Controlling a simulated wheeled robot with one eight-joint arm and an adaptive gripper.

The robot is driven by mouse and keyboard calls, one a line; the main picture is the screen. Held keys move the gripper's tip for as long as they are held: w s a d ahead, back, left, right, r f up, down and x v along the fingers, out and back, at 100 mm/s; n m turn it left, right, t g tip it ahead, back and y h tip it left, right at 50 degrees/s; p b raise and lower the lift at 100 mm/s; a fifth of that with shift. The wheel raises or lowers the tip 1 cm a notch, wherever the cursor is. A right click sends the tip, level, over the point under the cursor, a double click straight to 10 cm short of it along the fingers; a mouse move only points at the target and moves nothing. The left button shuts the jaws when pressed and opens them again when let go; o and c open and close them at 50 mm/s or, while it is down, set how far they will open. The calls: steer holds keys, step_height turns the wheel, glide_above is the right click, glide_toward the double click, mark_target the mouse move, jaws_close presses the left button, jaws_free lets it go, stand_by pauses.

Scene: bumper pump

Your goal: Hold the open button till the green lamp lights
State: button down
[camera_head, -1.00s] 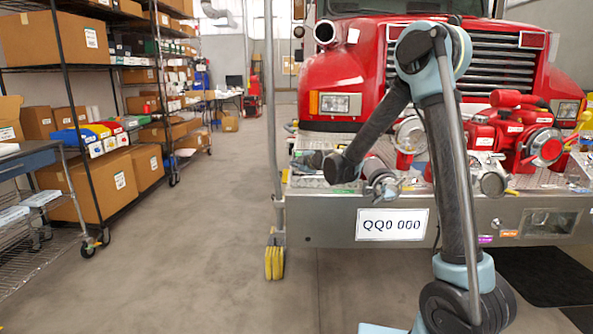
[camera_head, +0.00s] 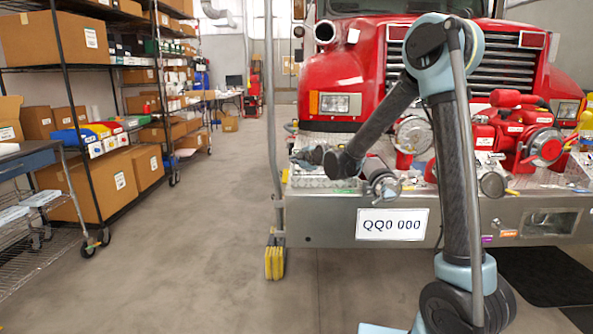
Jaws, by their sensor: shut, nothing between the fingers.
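My arm rises in front of the fire truck and its dark forearm slopes down to the left. My gripper (camera_head: 312,156) is small at the far end of the wrist, over the left part of the bumper (camera_head: 300,215). It is shut with nothing in it; its fingertips are hard to make out. A silver treadplate box or deck (camera_head: 312,178) lies just below it. I cannot tell whether they touch. The open button and the green lamp cannot be made out, and no lit green lamp shows. The red pump (camera_head: 508,130) with silver fittings stands on the bumper at right.
A silver capped fitting (camera_head: 381,183) stands close to the right of my wrist. A vertical grey pole (camera_head: 271,110) on a yellow-striped foot stands at the bumper's left end. Shelves with cardboard boxes (camera_head: 75,185) line the left. The floor (camera_head: 190,240) between is clear.

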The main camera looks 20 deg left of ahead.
steer(key=shift+s+d+r, duration=0.1)
steer(key=shift+s+r, duration=0.25)
steer(key=shift+r, duration=0.3)
steer(key=shift+s+d+r, duration=0.1)
steer(key=shift+s+r, duration=0.3)
steer(key=shift+r, duration=0.2)
steer(key=shift+s+d+r, duration=0.1)
steer(key=shift+s+r, duration=0.25)
steer(key=shift+r, duration=0.3)
